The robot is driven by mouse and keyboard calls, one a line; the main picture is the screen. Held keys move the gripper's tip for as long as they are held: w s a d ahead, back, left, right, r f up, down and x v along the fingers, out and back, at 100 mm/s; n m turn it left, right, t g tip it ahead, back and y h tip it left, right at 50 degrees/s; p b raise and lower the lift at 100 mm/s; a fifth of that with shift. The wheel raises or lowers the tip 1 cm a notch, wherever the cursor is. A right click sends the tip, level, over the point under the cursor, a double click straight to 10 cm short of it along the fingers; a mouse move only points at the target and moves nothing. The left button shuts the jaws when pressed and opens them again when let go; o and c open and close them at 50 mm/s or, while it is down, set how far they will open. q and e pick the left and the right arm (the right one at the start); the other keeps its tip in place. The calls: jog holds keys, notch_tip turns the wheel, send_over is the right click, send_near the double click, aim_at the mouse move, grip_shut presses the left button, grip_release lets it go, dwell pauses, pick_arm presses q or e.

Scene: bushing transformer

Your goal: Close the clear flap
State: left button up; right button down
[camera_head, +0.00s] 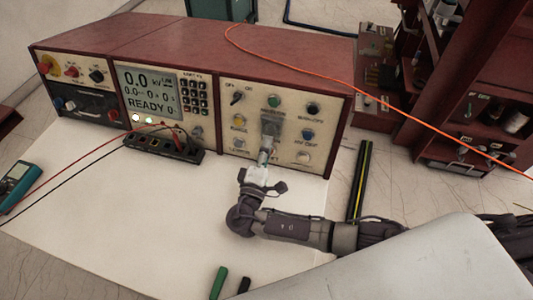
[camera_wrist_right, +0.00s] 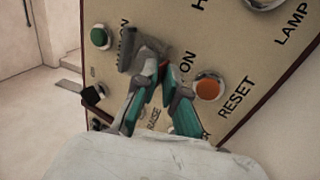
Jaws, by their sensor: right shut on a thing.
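The clear flap (camera_head: 271,125) looks like a small greyish see-through piece on the right-hand panel of the console, below a green button. In the right wrist view the greyish piece (camera_wrist_right: 143,48) at the fingertips seems to be this flap. My right gripper (camera_head: 264,157) reaches up to the panel from below. In its wrist view the teal and grey fingers (camera_wrist_right: 162,78) are drawn together, shut on the flap's edge. The fingers hide part of it, and its exact angle is hard to tell. My left gripper is not in view.
The red console (camera_head: 190,45) has a lit display (camera_head: 150,90), knobs and buttons. An orange button (camera_wrist_right: 208,87) sits right of the fingers in the wrist view. A black terminal block (camera_head: 163,147) with red and black leads stands left. White sheet in front is mostly clear.

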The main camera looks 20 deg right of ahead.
jog(key=shift+w+d, duration=0.1)
dwell(0.5)
jog(key=c, duration=1.2)
grip_release()
jog(key=shift+w+d+f, duration=0.1)
jog(key=shift+w, duration=0.05)
jog(key=v, duration=0.7)
jog(key=shift+f, duration=0.2)
